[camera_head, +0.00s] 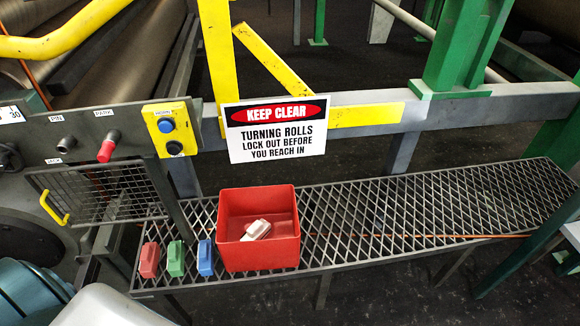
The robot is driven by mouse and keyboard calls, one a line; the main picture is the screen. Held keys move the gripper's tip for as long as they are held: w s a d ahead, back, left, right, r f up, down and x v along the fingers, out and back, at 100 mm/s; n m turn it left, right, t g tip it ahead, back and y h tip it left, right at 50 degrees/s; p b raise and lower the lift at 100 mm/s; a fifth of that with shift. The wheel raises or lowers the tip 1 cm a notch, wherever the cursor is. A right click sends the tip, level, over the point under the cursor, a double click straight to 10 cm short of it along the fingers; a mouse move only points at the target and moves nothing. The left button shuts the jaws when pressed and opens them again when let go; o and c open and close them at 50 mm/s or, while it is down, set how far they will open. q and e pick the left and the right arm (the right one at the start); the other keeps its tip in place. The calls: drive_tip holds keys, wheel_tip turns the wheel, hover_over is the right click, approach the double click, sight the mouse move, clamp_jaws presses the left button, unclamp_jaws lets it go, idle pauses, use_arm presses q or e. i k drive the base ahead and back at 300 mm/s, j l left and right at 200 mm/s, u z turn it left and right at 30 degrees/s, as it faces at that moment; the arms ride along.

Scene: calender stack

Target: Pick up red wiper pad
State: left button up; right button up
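The red wiper pad (149,260) stands at the left end of a metal mesh shelf (400,215). It is the leftmost of three small pads in a row. The green pad (176,259) is just right of it, with a small gap. The blue pad (206,258) is right of the green one, close to the red bin (260,255). Nothing covers the red pad. Neither of my grippers can be made out in the head view.
The open bin holds a whitish pad (256,230). A wire guard with a yellow handle (55,208) and a control panel (80,140) with a red knob (108,146) stand behind the pads, to the left. A warning sign (276,130) hangs behind the bin. The mesh right of the bin is mostly clear.

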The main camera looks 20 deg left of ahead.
sight(150, 252)
drive_tip(key=k+l+u, duration=0.1)
drive_tip(key=u, duration=1.95)
